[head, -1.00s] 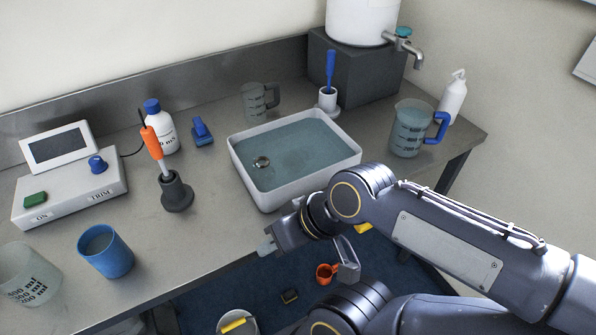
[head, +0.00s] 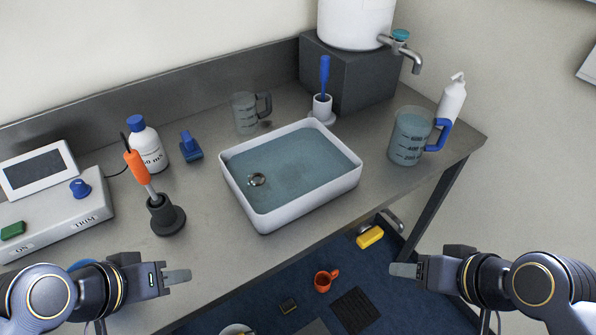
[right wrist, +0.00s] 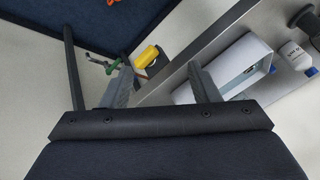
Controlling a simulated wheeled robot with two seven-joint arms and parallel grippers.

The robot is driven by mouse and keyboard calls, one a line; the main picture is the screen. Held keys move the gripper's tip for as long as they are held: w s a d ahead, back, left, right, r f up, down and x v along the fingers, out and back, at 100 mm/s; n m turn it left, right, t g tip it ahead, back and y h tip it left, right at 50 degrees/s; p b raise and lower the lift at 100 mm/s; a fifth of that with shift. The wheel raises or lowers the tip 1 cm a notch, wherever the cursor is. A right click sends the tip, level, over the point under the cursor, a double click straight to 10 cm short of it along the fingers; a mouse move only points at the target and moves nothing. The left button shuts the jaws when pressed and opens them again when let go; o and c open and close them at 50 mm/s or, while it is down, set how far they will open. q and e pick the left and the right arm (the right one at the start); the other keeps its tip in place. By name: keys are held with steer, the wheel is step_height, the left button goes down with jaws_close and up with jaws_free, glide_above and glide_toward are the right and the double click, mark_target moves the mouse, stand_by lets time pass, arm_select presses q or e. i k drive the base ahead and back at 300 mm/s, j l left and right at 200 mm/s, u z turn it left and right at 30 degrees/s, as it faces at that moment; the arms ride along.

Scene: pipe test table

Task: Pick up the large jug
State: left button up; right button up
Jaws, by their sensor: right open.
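The large jug (head: 408,140) is clear with markings, a blue handle on its right, and bluish liquid inside. It stands upright at the right end of the bench (head: 330,222), in the head view. A smaller clear jug (head: 244,113) with a grey handle stands behind the basin. My right gripper (head: 403,270) is low in front of the bench, below the large jug and apart from it. Its fingers are apart and empty in the right wrist view (right wrist: 160,88). My left gripper (head: 178,277) is at the lower left, seen side-on, so its opening is unclear.
A white basin (head: 262,220) of water is left of the large jug. A white bottle (head: 452,100) stands close behind its handle. A tap (head: 410,56) from a white tank (head: 352,22) overhangs behind it. An orange mug (head: 323,281) and a yellow item (head: 370,237) are below the bench.

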mark_target(412, 127)
steer(key=l+u, duration=0.15)
steer(key=l, duration=0.3)
steer(key=l+u, duration=0.15)
steer(key=l, duration=0.3)
steer(key=k+l+u, duration=0.2)
steer(key=l, duration=0.2)
steer(key=l+u, duration=0.15)
steer(key=l, duration=0.3)
steer(key=k+l+u, duration=0.15)
steer(key=l, duration=0.3)
steer(key=k+l+u, duration=0.15)
steer(key=l, duration=0.25)
steer(key=i, duration=0.05)
